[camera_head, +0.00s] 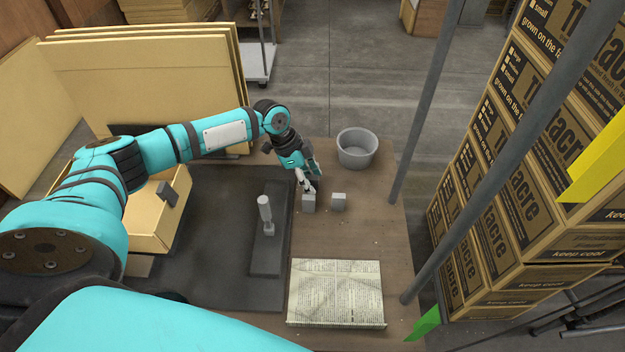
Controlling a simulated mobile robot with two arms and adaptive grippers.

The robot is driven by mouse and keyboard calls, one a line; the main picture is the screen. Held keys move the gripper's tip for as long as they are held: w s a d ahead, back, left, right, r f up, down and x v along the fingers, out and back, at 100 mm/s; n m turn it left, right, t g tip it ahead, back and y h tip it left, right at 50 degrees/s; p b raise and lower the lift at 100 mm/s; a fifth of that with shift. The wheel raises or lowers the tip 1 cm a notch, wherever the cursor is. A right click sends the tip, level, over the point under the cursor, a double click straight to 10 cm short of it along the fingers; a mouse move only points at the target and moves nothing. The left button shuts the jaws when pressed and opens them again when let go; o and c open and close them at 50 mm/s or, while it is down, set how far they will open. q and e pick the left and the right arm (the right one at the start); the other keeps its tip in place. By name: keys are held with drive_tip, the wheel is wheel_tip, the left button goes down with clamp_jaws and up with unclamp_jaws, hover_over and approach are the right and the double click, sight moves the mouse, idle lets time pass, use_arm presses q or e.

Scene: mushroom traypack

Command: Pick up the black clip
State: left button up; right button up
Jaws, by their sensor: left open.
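My left gripper (309,187) reaches in from the left and points down just above a small grey block (309,203) on the wooden table. Its fingers are open; whether they touch the block is hard to tell. A second small grey block (339,202) stands just to the right. A small dark piece (168,193) sits at the right edge of the cardboard tray at the left; it may be the black clip, but I cannot tell for certain. My right gripper is not in view.
A grey round tub (357,148) stands behind the blocks. A newspaper (336,292) lies at the table's front. A dark board with a pale-handled tool (266,215) lies left of it. The cardboard tray (150,239) is at left. Grey posts and stacked boxes (520,180) stand at right.

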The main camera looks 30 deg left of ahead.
use_arm(q)
drive_tip(key=shift+x, duration=1)
drive_tip(key=shift+r, duration=0.1)
drive_tip(key=shift+c, duration=0.2)
clamp_jaws()
drive_tip(key=shift+r, duration=0.15)
